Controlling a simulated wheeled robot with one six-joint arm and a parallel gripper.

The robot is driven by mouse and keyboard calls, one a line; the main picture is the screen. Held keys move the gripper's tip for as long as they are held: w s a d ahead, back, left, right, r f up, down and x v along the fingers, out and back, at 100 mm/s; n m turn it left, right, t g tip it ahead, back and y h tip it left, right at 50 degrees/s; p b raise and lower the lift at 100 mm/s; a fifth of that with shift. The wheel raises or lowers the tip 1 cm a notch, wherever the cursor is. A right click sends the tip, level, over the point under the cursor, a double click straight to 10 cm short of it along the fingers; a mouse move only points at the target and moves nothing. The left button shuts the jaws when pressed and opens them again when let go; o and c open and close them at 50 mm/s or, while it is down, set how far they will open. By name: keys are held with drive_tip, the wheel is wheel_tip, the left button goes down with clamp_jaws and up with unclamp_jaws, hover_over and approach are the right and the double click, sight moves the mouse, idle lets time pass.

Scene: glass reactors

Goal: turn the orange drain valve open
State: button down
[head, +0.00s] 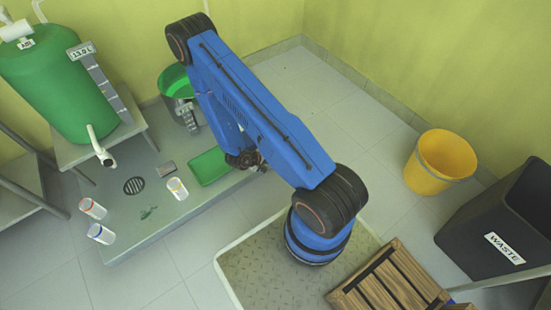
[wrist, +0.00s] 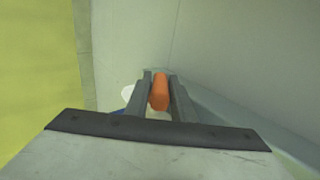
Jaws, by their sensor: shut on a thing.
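The orange valve handle (wrist: 159,93) shows in the wrist view as a short upright orange piece between the two grey fingers. My gripper (wrist: 161,80) is shut on it, one finger on each side. The valve's body and what it is fixed to are hidden, so I cannot tell how far it is turned. In the head view my blue arm reaches over to the back left, and the orange handle and fingertips cannot be made out there.
A green tank (head: 60,88) stands at left, a green round vessel (head: 176,82) behind my arm. The low platform holds a green tray (head: 208,166), a drain grate (head: 134,185) and several small containers. A yellow bucket (head: 440,162), waste bin (head: 505,215) and wooden crate (head: 390,280) stand right.

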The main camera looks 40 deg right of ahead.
drive_tip(key=h, duration=0.4)
drive_tip(key=shift+r+h, duration=0.1)
drive_tip(key=shift+h, duration=1.8)
drive_tip(key=shift+w+h, duration=0.1)
drive_tip(key=shift+h, duration=0.2)
drive_tip(key=c, duration=1.6)
unclamp_jaws()
drive_tip(key=shift+c, duration=0.2)
drive_tip(key=a, duration=1.7)
drive_tip(key=shift+s+a, duration=0.15)
drive_tip(key=shift+s, duration=0.15)
